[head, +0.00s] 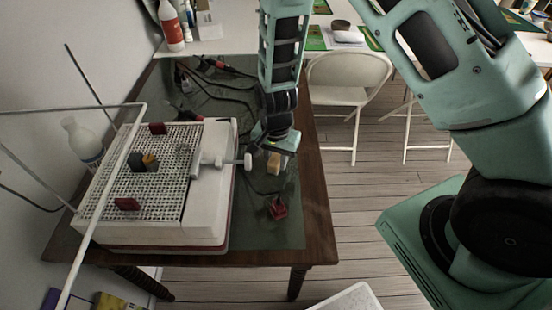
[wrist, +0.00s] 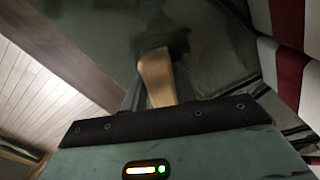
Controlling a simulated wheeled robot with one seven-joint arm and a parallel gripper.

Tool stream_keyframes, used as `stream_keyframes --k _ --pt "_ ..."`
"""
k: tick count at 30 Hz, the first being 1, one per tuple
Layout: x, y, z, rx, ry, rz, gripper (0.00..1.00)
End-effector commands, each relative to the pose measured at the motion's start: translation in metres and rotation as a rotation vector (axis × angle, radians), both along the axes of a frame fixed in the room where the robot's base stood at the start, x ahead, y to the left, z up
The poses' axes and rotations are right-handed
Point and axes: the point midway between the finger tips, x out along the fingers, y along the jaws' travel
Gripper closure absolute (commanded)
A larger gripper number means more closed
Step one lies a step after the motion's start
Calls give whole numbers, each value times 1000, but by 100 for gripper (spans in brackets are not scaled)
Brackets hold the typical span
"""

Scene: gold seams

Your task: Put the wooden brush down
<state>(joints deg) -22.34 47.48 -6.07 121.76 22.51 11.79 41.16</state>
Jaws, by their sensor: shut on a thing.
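The wooden brush (wrist: 156,78) is held between the fingers of my gripper (wrist: 158,95) in the wrist view. Its tan wooden end points towards the camera, and dark bristles seem to show at its far end. In the head view the wooden brush (head: 274,163) is a small tan block below my gripper (head: 278,150), over the dark mat at the right of the table. My gripper is shut on it. I cannot tell whether the brush touches the mat.
A white perforated box (head: 212,205) with small coloured blocks on top stands left of my gripper. A red object (head: 278,209) lies on the dark mat (head: 262,233). Cables lie at the back of the wooden table (head: 318,225). A white folding chair (head: 350,80) stands behind, right.

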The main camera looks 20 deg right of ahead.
Motion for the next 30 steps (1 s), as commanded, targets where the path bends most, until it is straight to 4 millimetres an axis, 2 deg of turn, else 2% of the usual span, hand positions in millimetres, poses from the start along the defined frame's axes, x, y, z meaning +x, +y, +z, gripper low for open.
stream_keyframes --k 12,13,15,30 --pt "-1 0 -15 -1 2 0 100" --pt "-1 0 -15 -1 1 0 66" --pt "-1 0 -15 -1 1 0 50" --pt "-3 -4 -17 -6 8 0 50"
